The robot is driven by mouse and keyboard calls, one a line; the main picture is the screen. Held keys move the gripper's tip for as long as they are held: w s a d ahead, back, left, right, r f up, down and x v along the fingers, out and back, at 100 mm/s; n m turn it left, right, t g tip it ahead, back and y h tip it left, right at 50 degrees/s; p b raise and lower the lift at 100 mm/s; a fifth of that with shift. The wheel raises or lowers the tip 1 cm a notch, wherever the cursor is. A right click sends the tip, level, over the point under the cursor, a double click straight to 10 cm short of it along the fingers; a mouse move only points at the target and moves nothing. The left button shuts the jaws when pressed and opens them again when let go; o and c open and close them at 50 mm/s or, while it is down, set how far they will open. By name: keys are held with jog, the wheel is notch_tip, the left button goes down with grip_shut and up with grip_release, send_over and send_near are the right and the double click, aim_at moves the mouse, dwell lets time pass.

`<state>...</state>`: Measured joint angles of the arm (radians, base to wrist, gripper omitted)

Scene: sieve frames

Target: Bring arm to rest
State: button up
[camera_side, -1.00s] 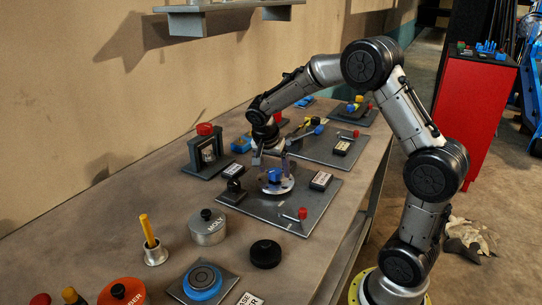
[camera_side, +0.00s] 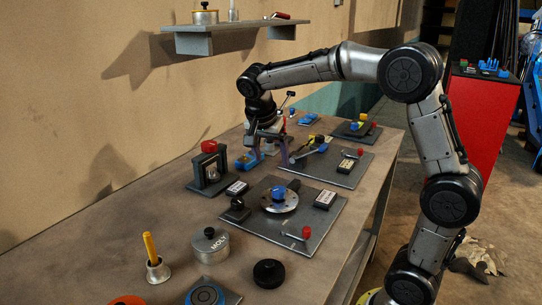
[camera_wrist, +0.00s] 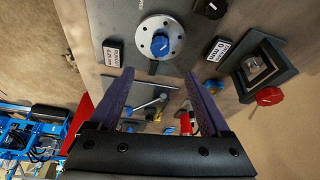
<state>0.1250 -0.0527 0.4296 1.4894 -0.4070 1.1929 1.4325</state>
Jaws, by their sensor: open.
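My gripper (camera_side: 267,162) is open and empty, pointing down over the bench behind the front dark plate (camera_side: 312,245). In the wrist view its two purple-grey fingers (camera_wrist: 159,80) are spread wide with nothing held between them. A round silver disc with a blue knob (camera_side: 278,196) sits on the front plate, apart from the gripper; the blue knob (camera_wrist: 160,44) also shows in the wrist view, beyond the fingertips. My arm reaches over the bench from the right, its elbow raised.
A framed stand with a red knob (camera_side: 208,147) is left of the gripper. A wall shelf (camera_side: 235,25) hangs above. A metal pot (camera_side: 209,246) and a yellow-handled tool (camera_side: 150,245) stand at the front.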

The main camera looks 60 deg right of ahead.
jog(key=s+a+r+n+t+y, duration=0.1)
jog(key=s+a+r+n+t, duration=0.15)
jog(key=s, duration=0.25)
jog(key=s+a+r+n+t, duration=0.1)
jog(key=s+a+r, duration=0.3)
jog(key=s, duration=0.2)
jog(key=s+a+f+n+t+y, duration=0.1)
jog(key=s+a+f+n+y, duration=0.2)
jog(key=s+a+f+n, duration=0.3)
jog(key=s+f+n, duration=0.1)
jog(key=s+n, duration=0.3)
jog(key=n, duration=0.2)
jog(key=shift+s+a+f+n, duration=0.25)
jog(key=shift+s+f+n, duration=0.1)
jog(key=shift+f, duration=0.05)
jog(key=shift+t, duration=0.25)
